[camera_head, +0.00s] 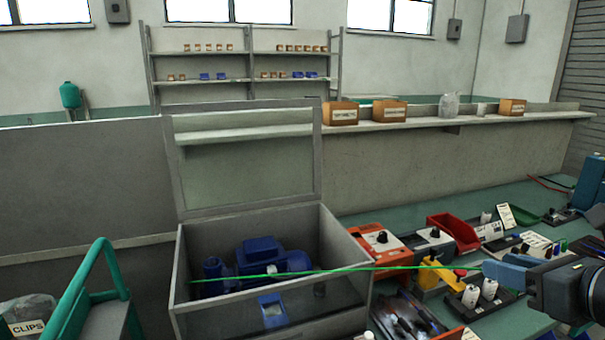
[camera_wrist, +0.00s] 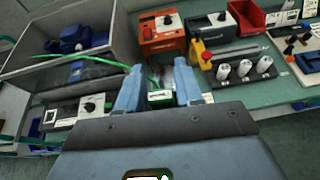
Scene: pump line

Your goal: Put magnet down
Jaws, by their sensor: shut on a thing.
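My gripper (camera_head: 488,268) is at the right of the head view, its blue fingers pointing left. A long thin green rod (camera_head: 400,267) runs left from the fingers, nearly level. It seems to be the magnet, held above the bench. Its far end crosses in front of or over the open grey box (camera_head: 178,262), which holds a blue pump (camera_head: 262,255). I cannot tell whether the rod touches the box.
The box's clear lid (camera_head: 318,160) stands open. An orange device (camera_head: 378,243), a grey device with a knob (camera_head: 434,243), a red bin (camera_head: 455,232) and a black stand with white cylinders (camera_wrist: 245,70) crowd the bench. Bare green bench (camera_wrist: 290,98) shows near the stand.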

